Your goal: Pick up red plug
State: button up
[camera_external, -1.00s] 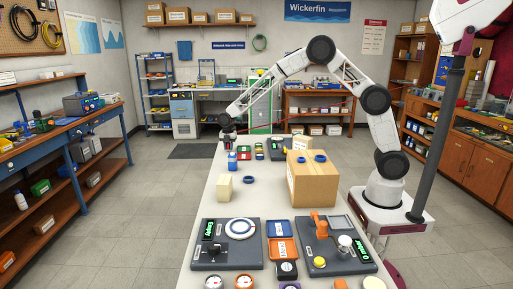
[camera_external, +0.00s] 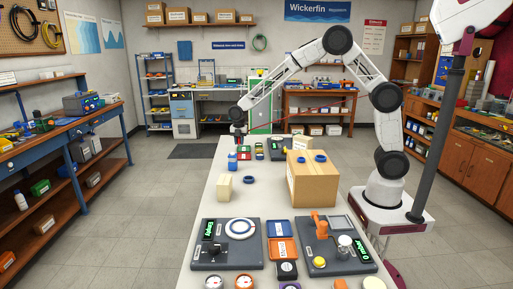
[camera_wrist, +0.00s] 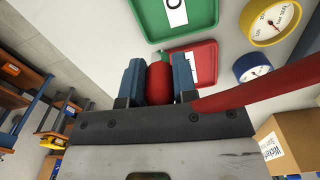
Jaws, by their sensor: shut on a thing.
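My gripper (camera_external: 238,137) is over the far left end of the white bench in the external view. In the wrist view its two blue fingers (camera_wrist: 158,82) are shut on the red plug (camera_wrist: 159,84), one on each side of it. A thick red cable (camera_wrist: 265,92) runs across the wrist view to the right edge; its join to the plug is hidden. In the external view the plug is too small to make out clearly between the fingers.
A red tray (camera_wrist: 208,62) and a green tray (camera_wrist: 205,12) lie beyond the fingers, near a yellow gauge (camera_wrist: 270,20) and a blue gauge (camera_wrist: 253,67). A cardboard box (camera_external: 313,185) stands on the bench.

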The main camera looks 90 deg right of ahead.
jog(key=s+a, duration=0.1)
jog(key=s, duration=0.1)
jog(key=s+a, duration=0.1)
jog(key=s, duration=0.2)
jog(key=s+a, duration=0.1)
jog(key=s, duration=0.2)
jog(key=shift+s+r, duration=0.25)
jog(key=shift+r, duration=0.15)
dwell(0.6)
